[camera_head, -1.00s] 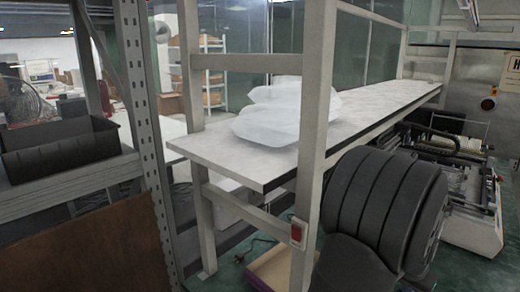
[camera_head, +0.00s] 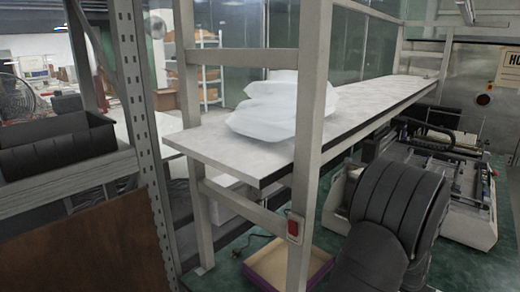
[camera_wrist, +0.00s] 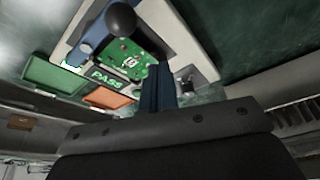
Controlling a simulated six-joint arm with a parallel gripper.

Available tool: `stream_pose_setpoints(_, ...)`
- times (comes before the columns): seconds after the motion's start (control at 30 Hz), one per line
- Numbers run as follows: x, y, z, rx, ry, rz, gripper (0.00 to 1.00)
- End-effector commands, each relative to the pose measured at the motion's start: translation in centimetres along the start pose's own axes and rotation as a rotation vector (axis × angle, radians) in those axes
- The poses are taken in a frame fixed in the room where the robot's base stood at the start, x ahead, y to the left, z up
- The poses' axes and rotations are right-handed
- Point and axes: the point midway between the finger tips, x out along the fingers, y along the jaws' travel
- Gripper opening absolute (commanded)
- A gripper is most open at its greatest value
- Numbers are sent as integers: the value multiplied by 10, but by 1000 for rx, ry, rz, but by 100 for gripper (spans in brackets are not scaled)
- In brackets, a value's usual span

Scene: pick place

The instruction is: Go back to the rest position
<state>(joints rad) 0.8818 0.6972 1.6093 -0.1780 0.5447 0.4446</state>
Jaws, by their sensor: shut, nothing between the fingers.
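My gripper (camera_wrist: 158,72) shows in the wrist view as a dark blue pair of fingers close together, rising from a black mount with screws at the bottom of the picture. The fingers look shut with nothing between them. Beyond them is a green circuit board (camera_wrist: 128,66) on a pale fixture (camera_wrist: 192,50); I cannot tell how far apart they are. In the head view only a black segmented part of my arm shows at the lower right, and the gripper is hidden.
In the head view, translucent white bags (camera_head: 275,110) lie on a long shelf (camera_head: 225,150) with upright posts. A black bin (camera_head: 60,145) stands left, and a shallow box (camera_head: 268,262) lies below.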

Motion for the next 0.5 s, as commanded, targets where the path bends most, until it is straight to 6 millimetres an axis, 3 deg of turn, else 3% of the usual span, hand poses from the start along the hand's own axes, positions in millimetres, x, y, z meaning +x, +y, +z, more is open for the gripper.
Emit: stream_pose_setpoints(0.5, 6, 13, -19, 316, 1, 102, 0)
